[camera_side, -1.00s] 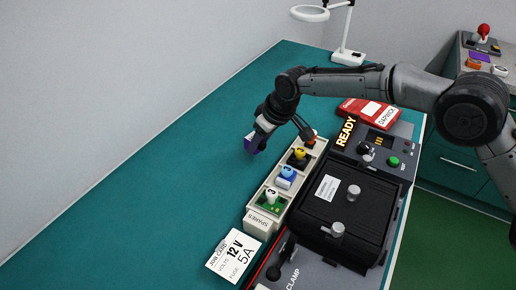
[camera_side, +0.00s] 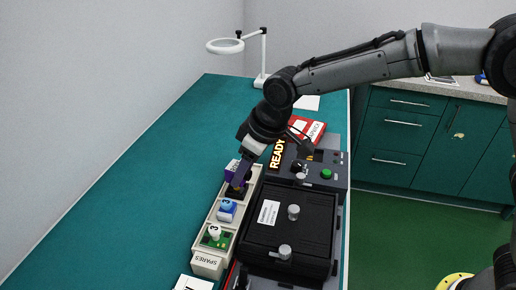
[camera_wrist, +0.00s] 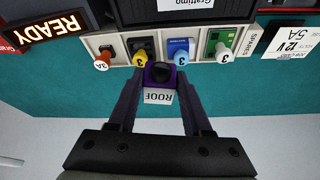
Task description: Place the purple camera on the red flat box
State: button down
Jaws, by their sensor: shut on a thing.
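My gripper (camera_side: 247,160) points down and is shut on the purple camera (camera_side: 233,172). In the wrist view the purple camera (camera_wrist: 160,72) sits between the fingertips, its dark round lens and a white label reading ROOF showing. It is beside the edge of the spares rack, by the yellow-knobbed part; I cannot tell its height. The red flat box (camera_side: 316,130), with a white label, lies behind the READY panel, beyond my gripper, partly hidden by my arm. Only a red edge (camera_wrist: 6,48) shows at the left of the wrist view, probably the same box.
The spares rack (camera_side: 207,262) holds knobbed parts, including a blue part (camera_side: 227,211) and a green board (camera_side: 215,236). Right of it is a black-lidded machine (camera_side: 268,240) with knobs and a lit READY sign (camera_side: 277,154). A magnifier lamp (camera_side: 262,60) stands behind. The bench's left side is clear.

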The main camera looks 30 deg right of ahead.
jog(key=w+d+r+m+h, duration=0.1)
jog(key=d+m, duration=0.1)
jog(key=d, duration=0.8)
jog(key=w+d+r+m+t+h, duration=0.1)
jog(key=w+d+r+m, duration=0.1)
jog(key=d, duration=0.8)
jog(key=w+d+r+m, duration=0.1)
jog(key=d+m, duration=0.2)
jog(key=d, duration=0.8)
send_near(304, 132)
jog(key=shift+w+a+f, duration=0.1)
jog(key=shift+w+f, duration=0.95)
jog(key=shift+w, duration=0.05)
jog(key=shift+w+f, duration=0.1)
jog(key=shift+f, duration=1.55)
jog(key=shift+f, duration=0.15)
jog(key=shift+c, duration=1.7)
grip_release()
